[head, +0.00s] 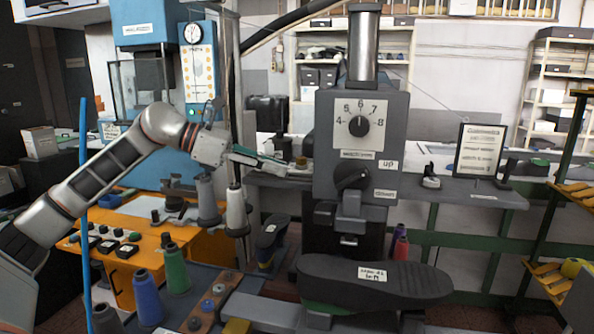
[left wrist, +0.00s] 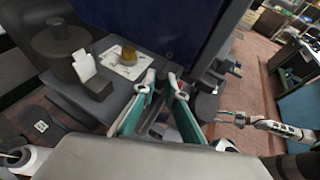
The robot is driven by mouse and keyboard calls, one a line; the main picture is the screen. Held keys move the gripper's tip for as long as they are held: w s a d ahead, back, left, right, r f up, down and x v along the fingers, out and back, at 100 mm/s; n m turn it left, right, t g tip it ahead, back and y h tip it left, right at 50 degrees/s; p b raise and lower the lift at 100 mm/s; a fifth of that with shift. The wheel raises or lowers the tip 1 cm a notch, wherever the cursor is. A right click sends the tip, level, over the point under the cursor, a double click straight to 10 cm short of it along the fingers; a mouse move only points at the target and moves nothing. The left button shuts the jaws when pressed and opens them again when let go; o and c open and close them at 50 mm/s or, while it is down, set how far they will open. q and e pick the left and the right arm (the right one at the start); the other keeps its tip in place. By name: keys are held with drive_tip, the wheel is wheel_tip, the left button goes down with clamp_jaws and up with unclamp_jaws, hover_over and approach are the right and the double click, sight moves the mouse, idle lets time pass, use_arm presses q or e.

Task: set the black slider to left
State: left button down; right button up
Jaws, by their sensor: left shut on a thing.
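My left gripper (head: 286,166) reaches in from the left, its fingertips beside the left side of the grey machine head (head: 328,140). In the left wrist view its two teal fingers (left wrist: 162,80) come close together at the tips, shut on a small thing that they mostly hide. That thing appears to be the black slider, but its shape and setting cannot be made out. A brass knob (head: 301,162) stands close by the fingertips; it also shows on a white plate in the left wrist view (left wrist: 128,54). My right gripper (left wrist: 232,118) shows small in the left wrist view.
The machine head has a numbered dial (head: 358,126) and a black rotary knob (head: 351,177). A dark shoe sole (head: 400,280) lies below it. An orange console (head: 135,235) and thread spools (head: 147,298) stand at the lower left. A framed sign (head: 480,150) stands on the right bench.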

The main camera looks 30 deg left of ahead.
use_arm(q)
drive_tip(key=a, duration=0.2)
drive_tip(key=s+a, duration=0.1)
drive_tip(key=a, duration=0.4)
drive_tip(key=shift+s, duration=0.35)
drive_tip(key=c, duration=2.3)
unclamp_jaws()
drive_tip(key=shift+c, duration=0.2)
drive_tip(key=shift+s+a, duration=0.1)
drive_tip(key=shift+a, duration=0.05)
drive_tip(key=v, duration=1.2)
drive_tip(key=shift+s, duration=0.1)
